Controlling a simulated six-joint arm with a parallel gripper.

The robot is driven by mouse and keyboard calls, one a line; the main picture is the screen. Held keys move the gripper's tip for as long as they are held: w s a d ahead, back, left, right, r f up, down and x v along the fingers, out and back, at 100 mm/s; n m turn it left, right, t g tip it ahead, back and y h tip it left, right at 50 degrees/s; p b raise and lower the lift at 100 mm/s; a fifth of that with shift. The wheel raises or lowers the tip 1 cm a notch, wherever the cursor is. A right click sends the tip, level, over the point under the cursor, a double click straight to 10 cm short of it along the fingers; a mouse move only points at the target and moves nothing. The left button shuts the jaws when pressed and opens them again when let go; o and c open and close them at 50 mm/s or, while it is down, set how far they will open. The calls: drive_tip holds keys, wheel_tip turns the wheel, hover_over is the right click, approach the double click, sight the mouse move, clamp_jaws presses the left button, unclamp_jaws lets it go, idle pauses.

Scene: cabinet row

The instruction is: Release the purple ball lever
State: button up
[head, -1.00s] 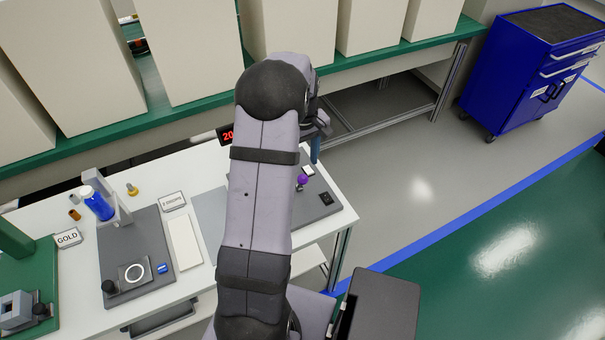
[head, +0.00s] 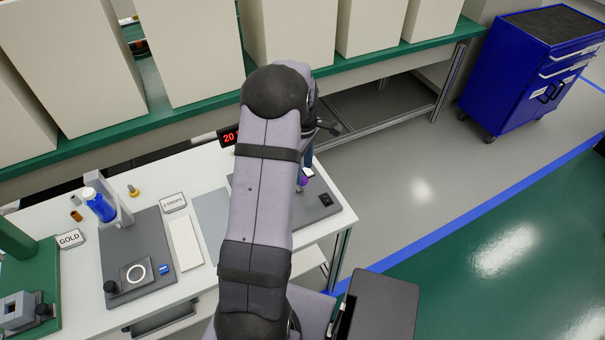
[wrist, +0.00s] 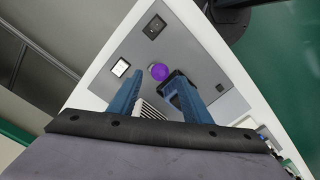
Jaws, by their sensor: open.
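The purple ball lever (head: 303,182) stands on a grey panel on the white table, partly hidden by my arm in the head view. In the wrist view its purple ball (wrist: 158,72) lies just past the fingertips, near the middle of the gap between them. My gripper (wrist: 154,82) is open, with two blue fingers apart and nothing between them. In the head view my arm covers most of the gripper. I cannot tell how far the fingertips are above the ball.
The grey panel (wrist: 190,52) also carries a black switch (wrist: 154,27) and a white square button (wrist: 121,68). A red-digit display (head: 229,137) stands behind. A blue bottle (head: 100,206) on a stand is at the left. Free floor lies right of the table.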

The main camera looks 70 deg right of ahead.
sight(303, 177)
drive_tip(key=shift+f+p, duration=0.45)
drive_tip(key=shift+f, duration=1.5)
